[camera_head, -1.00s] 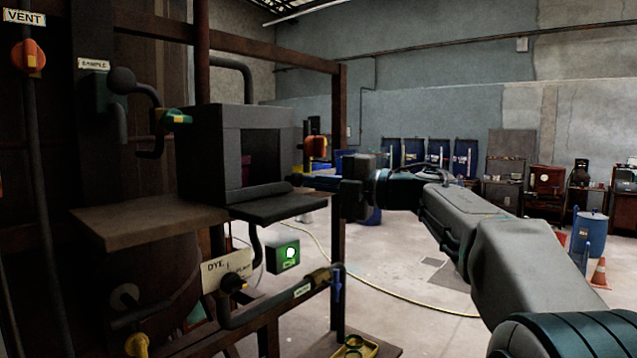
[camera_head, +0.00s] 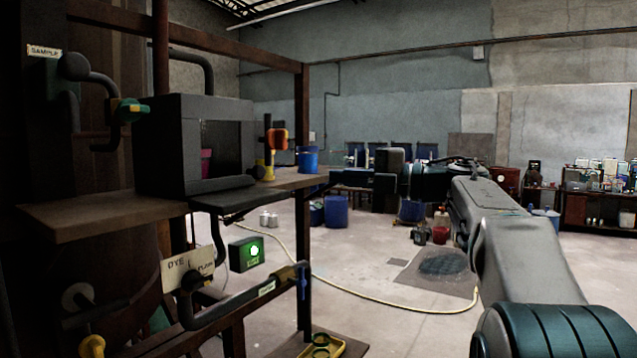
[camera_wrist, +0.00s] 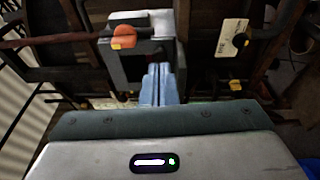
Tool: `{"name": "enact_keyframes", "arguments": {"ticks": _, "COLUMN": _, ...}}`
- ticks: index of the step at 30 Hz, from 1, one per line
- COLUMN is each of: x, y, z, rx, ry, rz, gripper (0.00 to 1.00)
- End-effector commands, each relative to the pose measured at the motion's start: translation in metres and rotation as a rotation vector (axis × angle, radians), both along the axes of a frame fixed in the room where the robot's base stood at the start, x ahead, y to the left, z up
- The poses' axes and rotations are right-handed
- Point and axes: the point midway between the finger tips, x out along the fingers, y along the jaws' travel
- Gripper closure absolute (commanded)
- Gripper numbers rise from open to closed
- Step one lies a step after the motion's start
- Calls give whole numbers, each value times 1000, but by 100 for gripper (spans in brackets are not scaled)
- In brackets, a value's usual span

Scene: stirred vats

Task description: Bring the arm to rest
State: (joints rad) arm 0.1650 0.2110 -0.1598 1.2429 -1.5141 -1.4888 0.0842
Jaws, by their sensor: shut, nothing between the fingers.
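My arm (camera_head: 500,230) reaches in from the lower right of the head view, with its end pointing left. My gripper (camera_head: 338,178) is beyond the right end of the shelf by the dark box (camera_head: 165,150), and a clear gap separates it from the box opening. In the wrist view my gripper's blue fingers (camera_wrist: 158,84) are together with nothing between them. They point toward the rig, below a grey housing with an orange handle (camera_wrist: 121,37).
The dark box has an open front with a pinkish-red thing (camera_head: 206,162) inside. A sample valve (camera_head: 130,110), dye pipe (camera_head: 240,305) and lit green box (camera_head: 247,253) are at left. A yellow hose (camera_head: 370,298) crosses the floor. Blue containers (camera_head: 336,210) stand behind. Open floor lies centre-right.

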Motion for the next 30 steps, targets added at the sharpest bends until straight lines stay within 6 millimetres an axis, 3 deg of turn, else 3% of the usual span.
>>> {"name": "enact_keyframes", "arguments": {"ticks": 4, "x": 2, "y": -10, "z": -1, "rx": 0, "ry": 2, "rz": -2, "gripper": 100}}
{"name": "enact_keyframes", "arguments": {"ticks": 8, "x": 6, "y": -13, "z": 14, "rx": 88, "ry": -5, "rz": -83, "gripper": 100}}
{"name": "enact_keyframes", "arguments": {"ticks": 13, "x": 17, "y": -30, "z": 36, "rx": 320, "ry": 29, "rz": -316, "gripper": 100}}
{"name": "enact_keyframes", "arguments": {"ticks": 17, "x": 22, "y": -53, "z": 34, "rx": 503, "ry": 112, "rz": -516, "gripper": 100}}
{"name": "enact_keyframes", "arguments": {"ticks": 20, "x": 21, "y": -74, "z": 18, "rx": 627, "ry": 207, "rz": -673, "gripper": 100}}
{"name": "enact_keyframes", "arguments": {"ticks": 23, "x": 14, "y": -94, "z": -10, "rx": 733, "ry": 328, "rz": -828, "gripper": 100}}
{"name": "enact_keyframes", "arguments": {"ticks": 26, "x": 1, "y": -110, "z": -51, "rx": 820, "ry": 473, "rz": -982, "gripper": 100}}
{"name": "enact_keyframes", "arguments": {"ticks": 30, "x": -31, "y": -122, "z": -122, "rx": 902, "ry": 714, "rz": -1189, "gripper": 100}}
